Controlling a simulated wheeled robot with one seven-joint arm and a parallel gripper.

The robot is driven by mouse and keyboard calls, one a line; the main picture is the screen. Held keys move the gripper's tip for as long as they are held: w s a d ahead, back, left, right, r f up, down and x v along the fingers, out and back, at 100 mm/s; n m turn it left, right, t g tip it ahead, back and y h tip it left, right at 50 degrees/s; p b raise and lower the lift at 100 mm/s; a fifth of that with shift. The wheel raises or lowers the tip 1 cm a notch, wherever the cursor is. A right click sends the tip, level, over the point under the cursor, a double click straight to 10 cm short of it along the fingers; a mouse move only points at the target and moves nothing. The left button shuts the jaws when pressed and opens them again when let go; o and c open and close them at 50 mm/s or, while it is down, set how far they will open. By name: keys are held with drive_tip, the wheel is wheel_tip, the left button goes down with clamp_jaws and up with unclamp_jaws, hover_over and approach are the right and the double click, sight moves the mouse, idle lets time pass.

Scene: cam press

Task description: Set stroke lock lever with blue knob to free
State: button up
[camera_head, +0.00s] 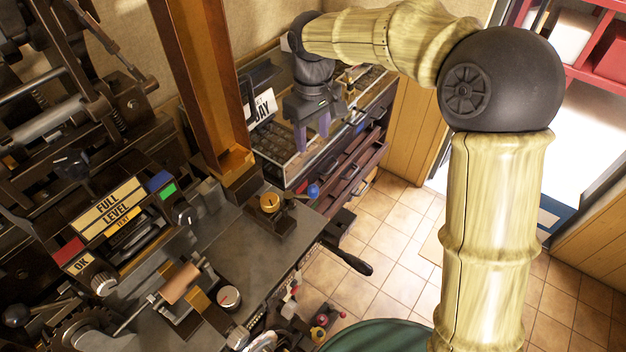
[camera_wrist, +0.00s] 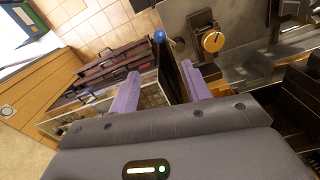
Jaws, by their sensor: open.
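The stroke lock lever's blue knob (camera_head: 313,191) shows in the head view at the right edge of the grey machine table, beside a brass round knob (camera_head: 270,203) on a dark block. In the wrist view the blue knob (camera_wrist: 159,35) is at the top middle, left of the brass knob (camera_wrist: 213,41). The lever's arm is too small to read its setting. My gripper (camera_head: 312,136) is open and empty, with purple fingers pointing down, behind and above the blue knob in the head view. In the wrist view its fingertips (camera_wrist: 160,74) are apart, with the knob beyond them.
A glass-topped case (camera_head: 286,166) with drawers stands below my gripper. A brown post (camera_head: 203,80) rises left of it. A black-handled lever (camera_head: 348,260) sticks out over the tiled floor. A panel (camera_head: 115,207) with lettered plates is at left.

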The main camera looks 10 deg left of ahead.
sight(313, 186)
drive_tip(key=shift+f, duration=0.1)
wheel_tip(313, 186, down, 17)
drive_tip(key=p, duration=0.3)
drive_tip(key=shift+d+f, duration=0.1)
drive_tip(key=shift+f, duration=0.05)
idle(0.5)
drive_tip(key=shift+c, duration=0.2)
clamp_jaws()
